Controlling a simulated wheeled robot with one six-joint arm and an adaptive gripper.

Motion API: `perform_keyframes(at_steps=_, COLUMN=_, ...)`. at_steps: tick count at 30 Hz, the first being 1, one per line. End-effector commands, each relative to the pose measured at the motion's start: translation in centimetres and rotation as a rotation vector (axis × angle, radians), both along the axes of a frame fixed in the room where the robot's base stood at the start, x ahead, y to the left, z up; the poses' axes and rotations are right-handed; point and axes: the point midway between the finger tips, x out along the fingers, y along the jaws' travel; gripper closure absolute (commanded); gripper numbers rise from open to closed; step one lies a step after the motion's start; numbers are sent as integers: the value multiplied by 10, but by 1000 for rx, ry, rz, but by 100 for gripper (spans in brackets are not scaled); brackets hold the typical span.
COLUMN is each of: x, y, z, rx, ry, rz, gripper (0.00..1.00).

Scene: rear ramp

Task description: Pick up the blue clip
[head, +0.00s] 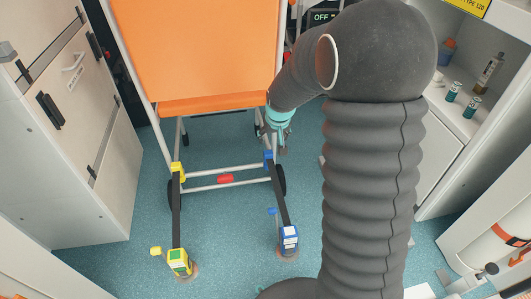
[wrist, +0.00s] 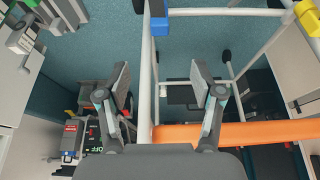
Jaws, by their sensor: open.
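The blue clip (head: 268,158) sits on the lower frame of the orange chair, at the top of a dark strap. In the wrist view the blue clip (wrist: 159,24) is near the top edge, beyond my fingertips. My gripper (head: 281,138) is just above and slightly right of the clip in the head view. In the wrist view my gripper (wrist: 158,80) is open, with a white chair tube (wrist: 147,75) showing between its fingers. Nothing is held. The exact depth between fingers and clip is unclear.
The orange chair (head: 205,50) stands ahead. A yellow clip (head: 177,168) is on its left side. A yellow floor buckle (head: 179,262) and a blue floor buckle (head: 289,238) anchor the straps. Cabinets (head: 65,130) flank the left, shelves (head: 456,118) the right.

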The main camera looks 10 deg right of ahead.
Motion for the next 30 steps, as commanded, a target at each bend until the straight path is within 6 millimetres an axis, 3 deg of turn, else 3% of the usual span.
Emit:
perform_keyframes(at_steps=1, x=8, y=0, z=-17, rx=0, ry=7, rz=0, gripper=33)
perform_keyframes(at_steps=3, x=16, y=0, z=-31, rx=0, ry=9, rz=0, gripper=33)
perform_keyframes(at_steps=18, x=45, y=0, z=-95, rx=0, ry=11, rz=0, gripper=33)
perform_keyframes(at_steps=30, x=60, y=-1, z=-126, rx=0, ry=11, rz=0, gripper=33)
